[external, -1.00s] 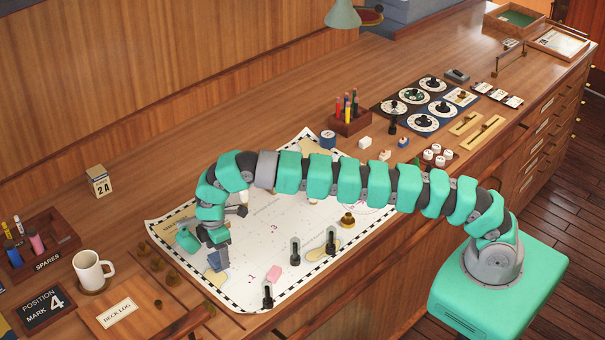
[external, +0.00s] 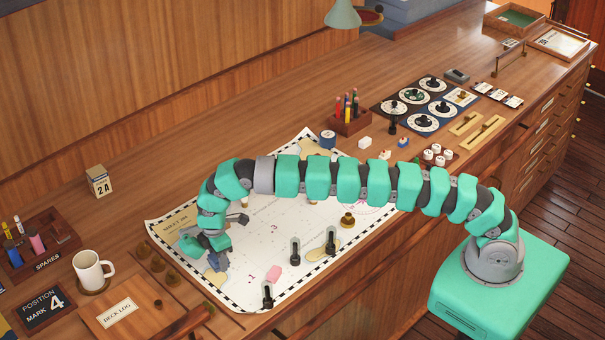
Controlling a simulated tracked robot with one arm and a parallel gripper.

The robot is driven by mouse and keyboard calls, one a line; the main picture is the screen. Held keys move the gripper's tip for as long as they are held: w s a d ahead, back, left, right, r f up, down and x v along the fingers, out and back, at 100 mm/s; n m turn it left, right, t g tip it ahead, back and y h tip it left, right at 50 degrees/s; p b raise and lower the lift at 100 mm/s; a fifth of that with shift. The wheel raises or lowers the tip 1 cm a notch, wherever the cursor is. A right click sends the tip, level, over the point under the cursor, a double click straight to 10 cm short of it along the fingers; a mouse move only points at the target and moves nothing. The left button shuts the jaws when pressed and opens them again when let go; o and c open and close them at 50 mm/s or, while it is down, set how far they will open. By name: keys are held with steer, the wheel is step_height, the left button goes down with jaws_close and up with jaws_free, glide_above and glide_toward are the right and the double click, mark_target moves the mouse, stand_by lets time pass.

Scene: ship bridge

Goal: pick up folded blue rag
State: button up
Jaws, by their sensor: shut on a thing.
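My gripper (external: 214,258) is at the left part of the chart, at the end of my arm. It is shut on the folded blue rag (external: 216,264), a small blue patch at the fingertips, mostly hidden by the gripper. Whether the rag is clear of the chart is hard to tell from this angle.
The white chart (external: 262,285) lies under my arm. A pink eraser-like block (external: 274,273), dark upright pieces (external: 295,252) and a brass piece (external: 347,220) stand on it. A white mug (external: 92,270), a deck log (external: 128,314) and a spares tray (external: 45,262) are at the left.

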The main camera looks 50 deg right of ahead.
steer(key=shift+r, duration=0.1)
steer(key=shift+r+b, duration=0.45)
steer(key=shift+r, duration=0.85)
steer(key=shift+s+r, duration=0.1)
steer(key=shift+r, duration=0.3)
steer(key=shift+d, duration=0.1)
steer(key=shift+s+d+b, duration=0.1)
steer(key=shift+s+b, duration=0.15)
steer(key=shift+b, duration=0.05)
